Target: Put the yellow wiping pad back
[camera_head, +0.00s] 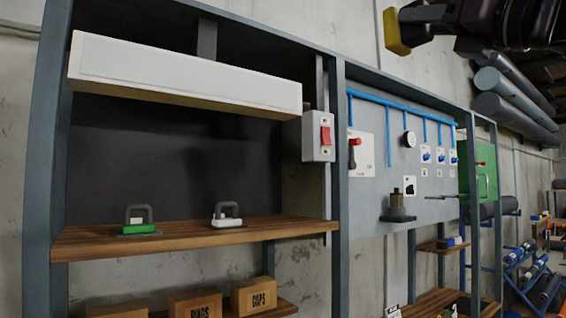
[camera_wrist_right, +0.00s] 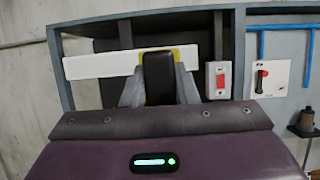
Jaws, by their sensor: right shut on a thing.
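The yellow wiping pad (camera_head: 397,32) is at the top of the head view, right of centre, held up in the air in front of the wall. My right gripper (camera_head: 418,14) is shut on it; the arm comes in from the top right. In the right wrist view, yellow edges of the pad (camera_wrist_right: 188,52) show around a black part between the grey fingers; the rest is hidden. On the wooden shelf (camera_head: 180,240) sit a green pad (camera_head: 139,229) and a white pad (camera_head: 227,222), each with a grey handle. My left gripper is not in view.
A white lamp box (camera_head: 185,78) hangs above the shelf. A red switch (camera_head: 325,136) is on the post beside it. A panel with blue pipes (camera_head: 420,108) and gauges stands to the right. Cardboard boxes (camera_head: 195,303) are on a lower shelf. The shelf's right end looks bare.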

